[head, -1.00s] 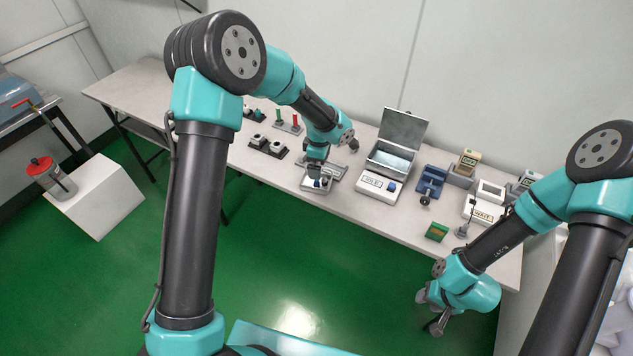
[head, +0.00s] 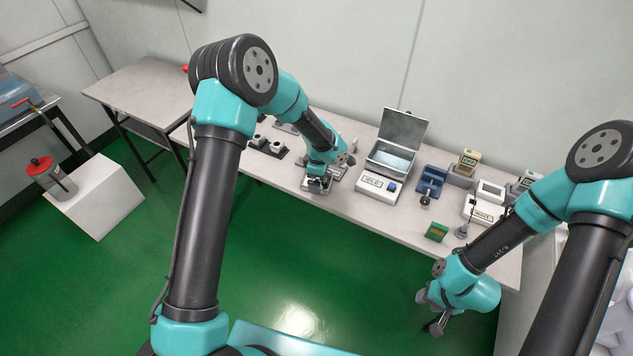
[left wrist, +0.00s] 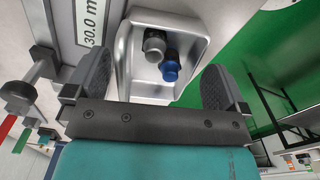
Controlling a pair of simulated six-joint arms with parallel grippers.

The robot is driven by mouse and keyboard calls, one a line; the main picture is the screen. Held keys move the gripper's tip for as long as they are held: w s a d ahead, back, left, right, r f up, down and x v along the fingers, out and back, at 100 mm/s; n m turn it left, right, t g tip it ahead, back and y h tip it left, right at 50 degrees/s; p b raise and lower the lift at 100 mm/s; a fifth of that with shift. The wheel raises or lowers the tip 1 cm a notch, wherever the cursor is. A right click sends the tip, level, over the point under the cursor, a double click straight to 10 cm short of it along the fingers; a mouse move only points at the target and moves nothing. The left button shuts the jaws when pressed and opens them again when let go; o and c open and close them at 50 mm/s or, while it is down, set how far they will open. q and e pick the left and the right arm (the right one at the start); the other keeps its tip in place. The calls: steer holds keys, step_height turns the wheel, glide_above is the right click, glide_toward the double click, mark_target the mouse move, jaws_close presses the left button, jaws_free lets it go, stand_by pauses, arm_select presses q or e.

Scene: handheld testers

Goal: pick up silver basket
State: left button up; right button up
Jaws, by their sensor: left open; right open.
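The silver basket (left wrist: 140,82) is a small shiny metal tray with raised walls. In the left wrist view it lies between the fingers of my left gripper (left wrist: 156,66). It holds a grey fitting (left wrist: 154,44) and a blue-capped fitting (left wrist: 170,66). My left gripper is open, one finger on each side of the basket; I cannot tell whether they touch it. In the head view my left gripper (head: 318,180) is over the basket at the table's front edge and mostly hides it. My right gripper (head: 430,312) is open and empty, low in front of the table.
Right of the basket stands an open silver chamber (head: 390,158) with a white IDLE panel (head: 378,187). A blue fixture (head: 430,181) and a white WAIT device (head: 484,209) stand further right. Dark holders (head: 268,146) are on the left. The wrist view shows a 30.0 display (left wrist: 92,20).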

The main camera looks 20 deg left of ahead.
arm_select(q)
steer(key=shift+f, duration=0.5)
steer(key=c, duration=0.9)
steer(key=shift+r, duration=0.1)
steer(key=shift+r, duration=1.75)
steer(key=shift+c, duration=0.2)
steer(key=s+d+r, duration=0.1)
steer(key=s+d, duration=0.3)
steer(key=s, duration=1.1)
steer(key=shift+s+d+r, duration=0.15)
steer(key=shift+s+r, duration=0.05)
steer(key=shift+s, duration=0.05)
